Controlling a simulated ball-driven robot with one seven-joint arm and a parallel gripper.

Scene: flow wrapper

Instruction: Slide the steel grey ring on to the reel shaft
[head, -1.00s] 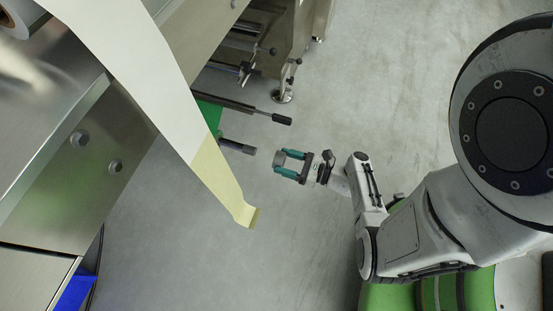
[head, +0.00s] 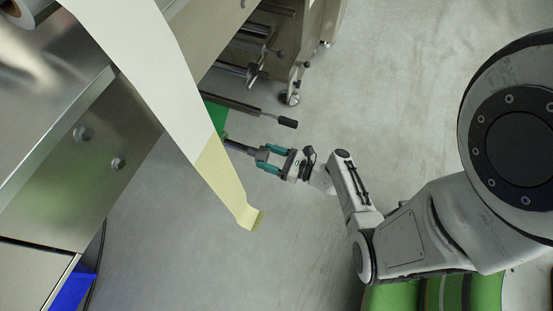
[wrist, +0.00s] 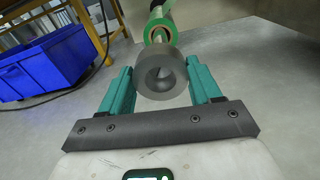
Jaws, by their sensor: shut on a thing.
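The steel grey ring (wrist: 146,85) is held between the two teal fingers of my gripper (wrist: 161,82) in the wrist view, its open bore facing the camera. In the head view my gripper (head: 266,158) is at the free end of the dark reel shaft (head: 238,147), in line with it. The fingers largely hide the ring there. A green roll (wrist: 149,35) is straight beyond the ring in the wrist view.
A second dark rod with a black handle (head: 287,122) runs close above my gripper in the head view. A pale film web (head: 215,165) hangs to the left. Blue crates (wrist: 45,62) stand at left in the wrist view. The floor below is clear.

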